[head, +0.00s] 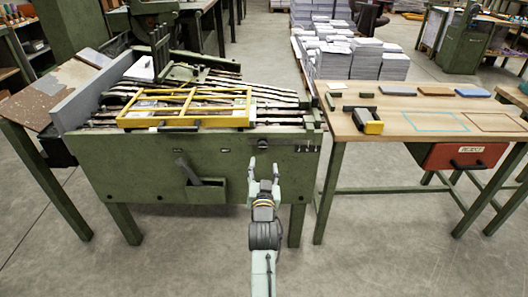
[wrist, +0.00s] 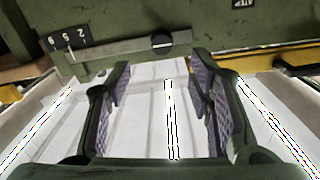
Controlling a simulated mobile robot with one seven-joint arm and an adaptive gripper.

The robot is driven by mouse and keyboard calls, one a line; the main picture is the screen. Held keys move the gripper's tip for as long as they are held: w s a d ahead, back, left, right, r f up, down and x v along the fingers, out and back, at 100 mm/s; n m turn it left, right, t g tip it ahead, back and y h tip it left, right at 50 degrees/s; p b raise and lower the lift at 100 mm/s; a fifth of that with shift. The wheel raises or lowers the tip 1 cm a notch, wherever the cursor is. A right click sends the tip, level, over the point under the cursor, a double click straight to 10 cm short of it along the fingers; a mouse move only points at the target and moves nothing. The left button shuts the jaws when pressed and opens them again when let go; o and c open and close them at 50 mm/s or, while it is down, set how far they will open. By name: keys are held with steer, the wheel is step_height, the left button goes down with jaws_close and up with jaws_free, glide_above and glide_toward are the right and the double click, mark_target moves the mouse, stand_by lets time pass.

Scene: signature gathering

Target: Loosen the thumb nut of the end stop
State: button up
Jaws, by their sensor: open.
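The thumb nut (wrist: 161,42) looks like a small round black knob with a pale line across it. It sits on a grey metal bar (wrist: 125,50) on the green machine front, which I take to be the end stop. In the wrist view my gripper (wrist: 160,78) is open and empty, with its two ridged fingers apart and the knob just beyond and between their tips. In the head view my gripper (head: 264,164) is in front of the machine's front panel, below the knob's area.
The green machine (head: 140,180) carries a yellow frame (head: 185,122) and several long bars. A lever box (head: 205,190) juts from its front, left of my gripper. A wooden table (head: 400,120) with a red drawer (head: 462,156) stands at right. The floor in front is clear.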

mark_target(263, 147)
steer(key=w+p, duration=0.1)
steer(key=w, duration=0.9)
steer(key=shift+w+a+r, duration=0.1)
steer(key=shift+w, duration=0.1)
steer(key=shift+c, duration=0.2)
jaws_close()
